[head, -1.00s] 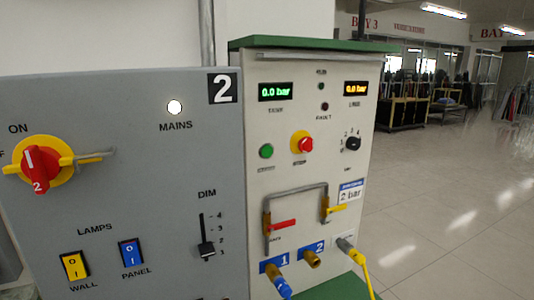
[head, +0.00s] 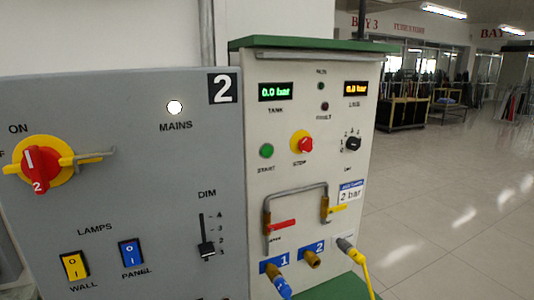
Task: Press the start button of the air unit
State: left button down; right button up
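The air unit (head: 312,115) is a pale cabinet with a green top, right of the grey panel. Its green start button (head: 266,151) sits at the left of the face, labelled START. A red stop button on a yellow base (head: 301,142) is to its right. The small run and fault lamps (head: 322,86) look dark. Neither of my grippers is in view.
The grey panel (head: 120,200), marked 2, fills the left with a red rotary switch (head: 38,170), a lit mains lamp (head: 174,107) and lamp switches. A grey handle (head: 296,189), red and yellow levers and hoses are low on the unit. Open floor (head: 450,190) lies right.

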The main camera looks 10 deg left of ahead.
aim_at(267, 151)
jog(key=i+l+u, duration=0.15)
jog(key=l, duration=0.3)
jog(key=i+l+u, duration=0.15)
jog(key=l, duration=0.3)
jog(key=i+l+u, duration=0.1)
jog(key=l, duration=0.35)
jog(key=i+l+u, duration=0.15)
jog(key=l, duration=0.35)
jog(key=i+l+u, duration=0.15)
jog(key=l, duration=0.3)
